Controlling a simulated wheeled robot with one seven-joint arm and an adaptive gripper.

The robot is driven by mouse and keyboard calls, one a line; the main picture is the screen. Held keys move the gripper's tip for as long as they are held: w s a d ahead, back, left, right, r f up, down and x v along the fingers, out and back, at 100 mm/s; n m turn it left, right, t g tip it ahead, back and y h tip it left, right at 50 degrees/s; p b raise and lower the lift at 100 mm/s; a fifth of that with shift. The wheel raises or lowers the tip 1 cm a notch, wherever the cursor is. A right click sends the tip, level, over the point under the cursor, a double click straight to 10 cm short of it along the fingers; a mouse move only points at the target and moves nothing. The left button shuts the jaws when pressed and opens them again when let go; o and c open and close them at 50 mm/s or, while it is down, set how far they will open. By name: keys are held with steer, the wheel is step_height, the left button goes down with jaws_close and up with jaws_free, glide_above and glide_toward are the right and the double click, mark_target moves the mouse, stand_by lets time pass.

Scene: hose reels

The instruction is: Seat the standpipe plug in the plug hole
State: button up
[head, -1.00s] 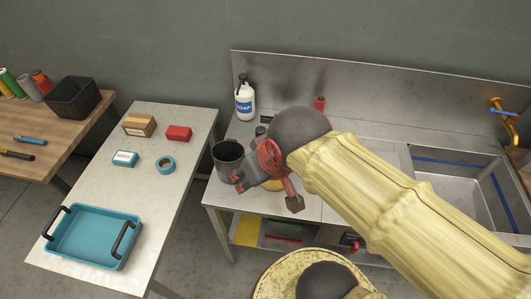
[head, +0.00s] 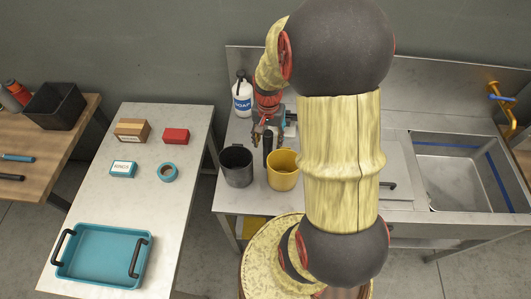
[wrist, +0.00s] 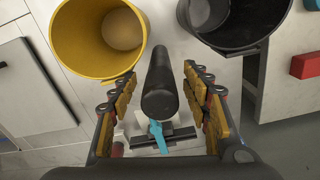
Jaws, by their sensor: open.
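A dark upright cylinder, which looks like the standpipe plug (head: 267,149), stands on the counter behind the gap between two buckets. In the wrist view the plug (wrist: 160,85) lies between my two fingers, with a gap on each side. My gripper (head: 267,136) is open and points down over it; it also shows in the wrist view (wrist: 160,78). The sink basin (head: 450,172) is at the right of the head view. I cannot make out the plug hole in it.
A black bucket (head: 237,170) and a yellow bucket (head: 283,176) stand close in front of the plug. A soap bottle (head: 242,98) stands behind left. A small grey-and-blue item (wrist: 157,132) is beside the plug. A brass tap (head: 500,108) overhangs the sink's right side.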

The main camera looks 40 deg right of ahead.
mark_target(268, 150)
step_height(268, 150, down, 6)
steer(key=shift+f+b, duration=0.1)
steer(key=shift+b, duration=0.4)
steer(key=shift+c, duration=1)
jaws_close()
